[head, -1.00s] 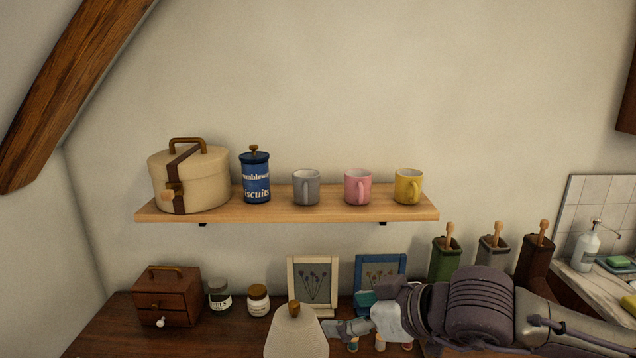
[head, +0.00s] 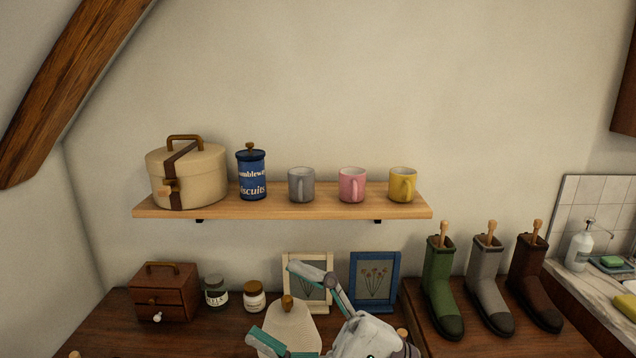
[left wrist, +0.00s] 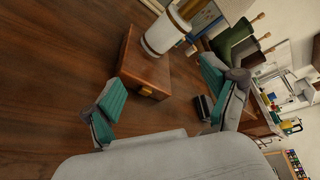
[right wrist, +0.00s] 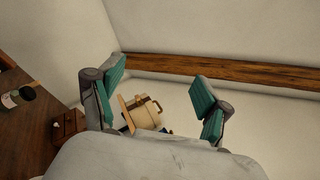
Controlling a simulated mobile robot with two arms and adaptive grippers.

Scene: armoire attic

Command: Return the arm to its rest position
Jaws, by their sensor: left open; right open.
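A wall shelf (head: 280,212) holds the round box, a blue biscuit tin (head: 252,178) and grey, pink and yellow mugs (head: 402,184). Below are a small drawer chest (head: 165,292), two jars, a blue frame (head: 374,281) and green, grey and brown boots (head: 443,290). Open wall lies above the shelf.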

